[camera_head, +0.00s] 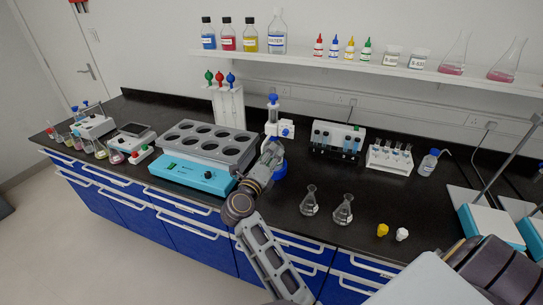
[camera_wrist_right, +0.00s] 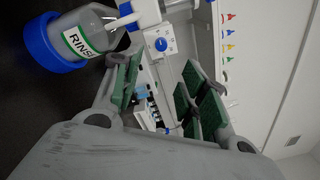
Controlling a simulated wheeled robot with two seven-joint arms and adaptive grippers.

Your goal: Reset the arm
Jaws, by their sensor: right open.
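My right gripper (camera_head: 271,152) is over the middle of the bench, beside the bottle-top dispenser (camera_head: 279,128). Its arm reaches up from the bottom of the head view. In the right wrist view its green-padded jaws (camera_wrist_right: 160,92) are apart, with nothing clearly held between them. The dispenser's white body with a blue knob (camera_wrist_right: 160,44) shows beyond the jaws. Its bottle marked RINSE (camera_wrist_right: 92,32), with a blue end, is close to the left jaw; I cannot tell whether they touch. In the head view the gripper hides part of this bottle. My left gripper is not in view.
A grey block with round wells on a turquoise unit (camera_head: 195,177) stands left of the gripper. Two conical flasks (camera_head: 343,212) stand to the right, with yellow (camera_head: 382,230) and white (camera_head: 402,234) small items beyond. A tube rack (camera_head: 388,160) is farther back. Bare bench lies around the flasks.

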